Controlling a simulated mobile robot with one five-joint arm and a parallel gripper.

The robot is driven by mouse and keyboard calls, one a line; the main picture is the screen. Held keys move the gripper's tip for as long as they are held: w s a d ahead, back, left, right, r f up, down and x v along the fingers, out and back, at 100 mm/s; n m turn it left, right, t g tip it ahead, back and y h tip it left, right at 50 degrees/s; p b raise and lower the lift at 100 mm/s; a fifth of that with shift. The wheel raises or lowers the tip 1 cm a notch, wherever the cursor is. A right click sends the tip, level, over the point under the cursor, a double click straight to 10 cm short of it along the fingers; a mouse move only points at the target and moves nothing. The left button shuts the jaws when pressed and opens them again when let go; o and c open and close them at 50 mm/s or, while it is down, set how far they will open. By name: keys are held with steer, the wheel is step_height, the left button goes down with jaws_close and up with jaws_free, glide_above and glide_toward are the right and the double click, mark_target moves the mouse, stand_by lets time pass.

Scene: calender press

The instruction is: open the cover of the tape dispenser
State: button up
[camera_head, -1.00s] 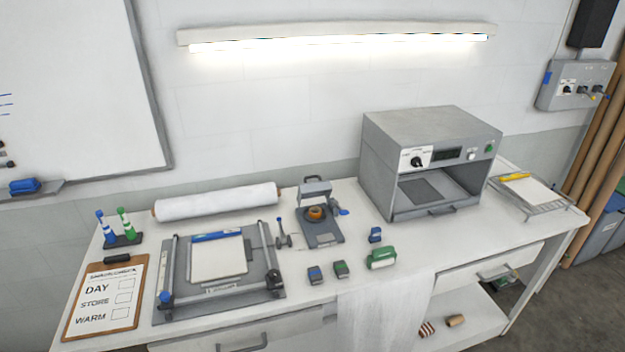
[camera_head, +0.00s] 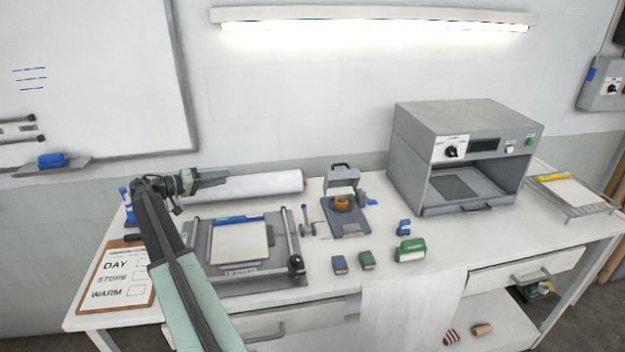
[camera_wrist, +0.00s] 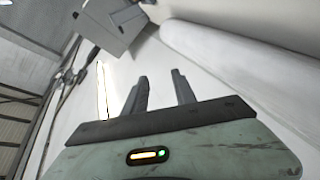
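The tape dispenser (camera_head: 347,226) is a grey device standing at the middle back of the bench, with an orange tape roll (camera_head: 342,203) in it. Its grey cover (camera_head: 342,182) with a dark handle on top stands raised behind and above the roll, so the roll is exposed. My gripper (camera_head: 213,179) is well to the left of the dispenser, in front of the white roll. In the wrist view my gripper (camera_wrist: 162,86) has its two fingers apart, with nothing between them. The dispenser cannot be made out in the wrist view.
A white roll (camera_head: 262,185) lies along the back of the bench. A grey frame with a white sheet (camera_head: 239,243) lies left of the dispenser. A grey oven-like box (camera_head: 455,125) stands to its right. Small blue and green items, such as a green block (camera_head: 409,250), lie in front.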

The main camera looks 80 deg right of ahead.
steer(key=s+d+m+g+y+b, duration=0.1)
steer(key=s+d+m+g, duration=0.1)
steer(key=s+d, duration=0.55)
steer(key=s+d+m+g+y+b, duration=0.1)
steer(key=s+d+m+g, duration=0.3)
steer(key=s, duration=0.6)
steer(key=y+b, duration=0.1)
steer(key=y, duration=0.2)
glide_toward(339, 165)
steer(key=x, duration=0.3)
steer(key=shift+n, duration=0.3)
steer(key=x, duration=0.7)
steer(key=shift+d+f, duration=0.1)
steer(key=shift+d, duration=0.1)
jaws_close()
steer(key=shift+w, duration=0.1)
